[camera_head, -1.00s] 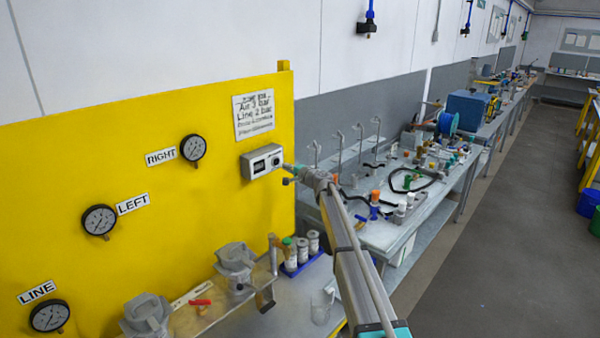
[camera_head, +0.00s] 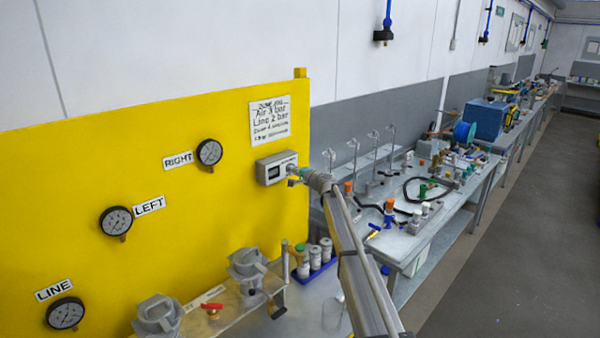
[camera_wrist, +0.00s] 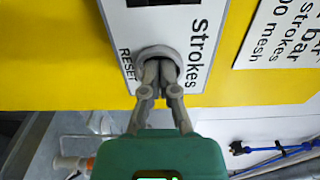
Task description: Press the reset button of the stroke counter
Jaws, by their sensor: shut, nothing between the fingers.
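The stroke counter is a grey box (camera_head: 277,168) with a dark display window on the yellow panel (camera_head: 240,210). In the wrist view its pale face (camera_wrist: 183,22) carries the words "Strokes" and "RESET". The round grey reset button surround (camera_wrist: 158,55) sits beside the "RESET" label. My gripper (camera_wrist: 160,68) is shut and empty, its fingertips at the round surround and covering its middle. I cannot tell whether the tips touch or push in the button. In the head view my gripper (camera_head: 298,171) reaches the right part of the counter's front.
A notice (camera_head: 270,121) hangs above the counter. Gauges marked RIGHT (camera_head: 209,153), LEFT (camera_head: 116,221) and LINE (camera_head: 65,313) are to the left. Below stand grey clamp-like fittings (camera_head: 247,265) and bottles in a blue rack (camera_head: 315,268). A cluttered bench (camera_head: 440,212) lies right.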

